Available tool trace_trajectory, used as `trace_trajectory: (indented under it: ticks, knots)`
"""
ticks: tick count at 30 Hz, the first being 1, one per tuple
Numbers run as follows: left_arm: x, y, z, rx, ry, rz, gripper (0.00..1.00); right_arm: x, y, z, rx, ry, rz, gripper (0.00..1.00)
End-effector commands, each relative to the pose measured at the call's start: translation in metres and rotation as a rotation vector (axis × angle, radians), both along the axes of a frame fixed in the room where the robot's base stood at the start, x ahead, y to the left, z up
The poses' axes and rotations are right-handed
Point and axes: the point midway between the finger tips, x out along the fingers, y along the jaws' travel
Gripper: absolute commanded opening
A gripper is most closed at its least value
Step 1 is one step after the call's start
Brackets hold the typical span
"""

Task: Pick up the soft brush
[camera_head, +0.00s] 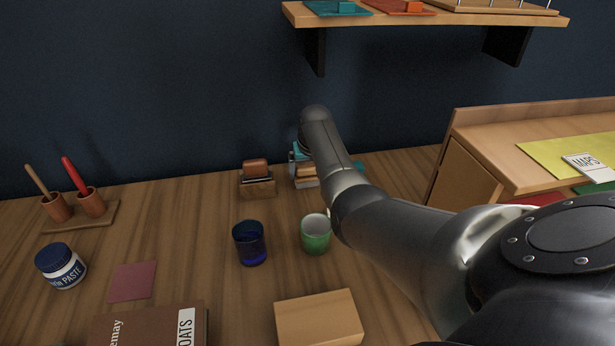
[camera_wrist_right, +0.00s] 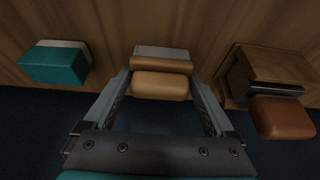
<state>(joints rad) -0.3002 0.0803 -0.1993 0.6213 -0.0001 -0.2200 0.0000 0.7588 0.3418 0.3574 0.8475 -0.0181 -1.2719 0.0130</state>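Three brush-like blocks are near the back wall, and none bears a readable label, so I cannot tell by name which is the soft brush. One has a tan, rounded body (camera_wrist_right: 160,86) on a grey base; it shows in the head view (camera_head: 303,171), partly hidden. A reddish-brown one (camera_wrist_right: 283,118) rests on a wooden block, also in the head view (camera_head: 255,168). A teal one (camera_wrist_right: 54,65) has a pale base. My right gripper (camera_wrist_right: 159,76) is open, its fingers on either side of the tan one, with narrow gaps. My left gripper is out of view.
A blue cup (camera_head: 249,243) and a green cup (camera_head: 316,235) stand in front. A shelf (camera_head: 430,18) hangs above.

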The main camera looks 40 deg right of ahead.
Motion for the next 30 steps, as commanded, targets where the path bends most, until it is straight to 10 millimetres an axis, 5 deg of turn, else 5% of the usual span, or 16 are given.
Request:
trace_trajectory:
  ticks: [11, 26, 30]
  knots:
    - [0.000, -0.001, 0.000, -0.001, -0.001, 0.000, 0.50, 0.000, 0.000, -0.001, 0.000, 0.001, 0.000, 0.34]
    - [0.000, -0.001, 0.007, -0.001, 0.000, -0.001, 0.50, -0.004, 0.002, 0.009, 0.000, 0.001, 0.000, 0.33]
    - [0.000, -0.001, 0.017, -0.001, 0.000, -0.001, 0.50, -0.003, 0.001, 0.041, -0.003, -0.003, 0.000, 0.33]
